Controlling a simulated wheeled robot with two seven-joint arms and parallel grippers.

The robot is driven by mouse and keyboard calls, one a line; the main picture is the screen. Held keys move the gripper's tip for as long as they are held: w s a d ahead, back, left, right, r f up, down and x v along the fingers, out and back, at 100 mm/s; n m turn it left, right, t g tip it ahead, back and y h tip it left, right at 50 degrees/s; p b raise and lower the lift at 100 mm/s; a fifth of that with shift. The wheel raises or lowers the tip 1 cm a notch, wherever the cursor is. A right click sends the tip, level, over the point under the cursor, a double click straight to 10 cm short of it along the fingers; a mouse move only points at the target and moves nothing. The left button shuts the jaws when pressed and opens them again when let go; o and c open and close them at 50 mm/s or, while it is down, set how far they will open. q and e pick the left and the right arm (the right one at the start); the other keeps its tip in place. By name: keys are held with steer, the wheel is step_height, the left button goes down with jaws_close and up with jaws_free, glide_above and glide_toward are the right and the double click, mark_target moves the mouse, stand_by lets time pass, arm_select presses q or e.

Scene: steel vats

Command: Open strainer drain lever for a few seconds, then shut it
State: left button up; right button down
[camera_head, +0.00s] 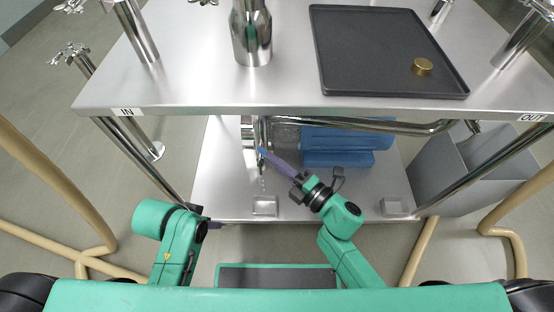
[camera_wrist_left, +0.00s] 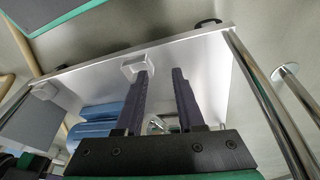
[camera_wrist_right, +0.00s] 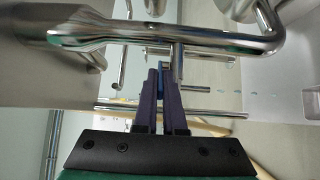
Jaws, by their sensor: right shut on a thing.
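The blue drain lever (camera_head: 262,152) is by steel pipework under the table, beside a vertical pipe. My right gripper (camera_head: 265,156) reaches in from the right and is shut on the lever. In the right wrist view, a strip of blue, the lever (camera_wrist_right: 160,76), shows between my right gripper's fingertips (camera_wrist_right: 162,70), below steel pipes. Most of the lever is hidden by the fingers. My left gripper (camera_head: 213,224) is low at the lower shelf's front left, away from the lever. In the left wrist view, my left gripper's fingers (camera_wrist_left: 162,76) stand apart with nothing between them.
The steel table top (camera_head: 190,80) overhangs the pipework. A dark tray (camera_head: 385,50) with a brass cap (camera_head: 422,67) lies on it. A grey bin (camera_head: 455,170) stands right. Beige hoses (camera_head: 45,170) cross the floor.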

steer(key=shift+f, duration=0.1)
steer(key=c, duration=1)
jaws_free()
